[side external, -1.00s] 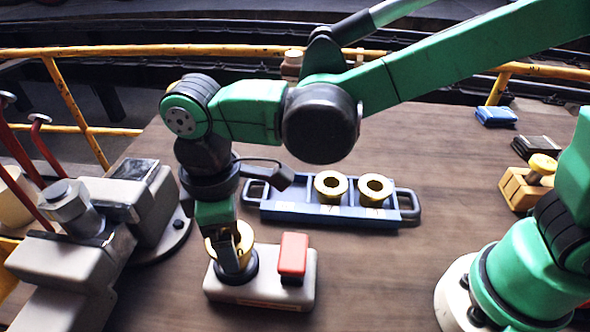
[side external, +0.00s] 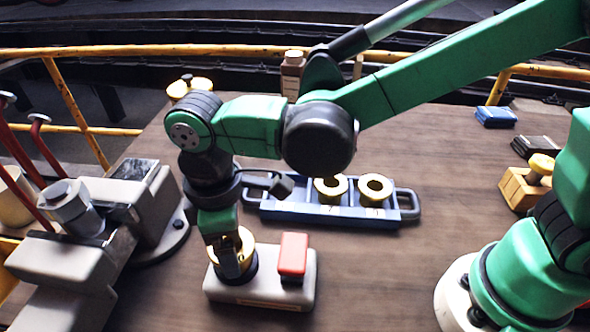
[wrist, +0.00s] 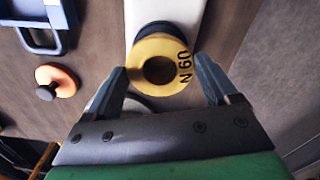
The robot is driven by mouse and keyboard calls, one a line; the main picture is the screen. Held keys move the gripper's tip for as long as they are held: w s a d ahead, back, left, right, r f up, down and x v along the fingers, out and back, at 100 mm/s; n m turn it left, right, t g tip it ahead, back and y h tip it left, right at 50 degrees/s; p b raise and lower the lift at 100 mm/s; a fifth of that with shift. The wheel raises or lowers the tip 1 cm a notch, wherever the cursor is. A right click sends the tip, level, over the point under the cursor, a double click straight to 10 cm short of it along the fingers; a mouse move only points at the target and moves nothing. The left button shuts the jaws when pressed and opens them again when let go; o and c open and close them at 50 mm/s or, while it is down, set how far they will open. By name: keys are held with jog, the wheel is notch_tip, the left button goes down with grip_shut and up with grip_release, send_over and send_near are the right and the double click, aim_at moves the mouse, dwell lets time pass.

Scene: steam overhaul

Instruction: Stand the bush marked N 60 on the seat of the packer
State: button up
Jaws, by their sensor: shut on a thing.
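The brass ring-shaped bush marked N 60 (wrist: 185,63) is between my fingers in the wrist view. It also shows in the side external view (side external: 245,241), partly hidden by my fingers. My gripper (side external: 237,262) points down and is shut on the bush. The bush is at the dark round seat (side external: 238,277) on the left of the pale packer block (side external: 258,290). I cannot tell whether the bush touches the seat. A red block (side external: 293,254) stands on the right of the packer.
A blue tray (side external: 290,212) with two brass bushes (side external: 375,187) lies behind the packer. A grey machine (side external: 140,200) stands close to the left. An orange disc with a black knob (wrist: 65,79) shows in the wrist view. The table right of the packer is clear.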

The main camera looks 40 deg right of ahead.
jog(key=shift+f, duration=0.35)
jog(key=o, duration=1.4)
notch_tip(320, 180, up, 9)
jog(key=d+m+t, duration=0.2)
jog(key=d+m, duration=0.2)
jog(key=d, duration=0.3)
jog(key=d+f+m+t, duration=0.1)
jog(key=d+m, duration=0.3)
jog(key=d, duration=0.4)
jog(key=d+f+m+t, duration=0.1)
jog(key=d+m+t, duration=0.3)
jog(key=d, duration=0.4)
jog(key=shift+s+f, duration=0.2)
jog(key=shift+s, duration=0.2)
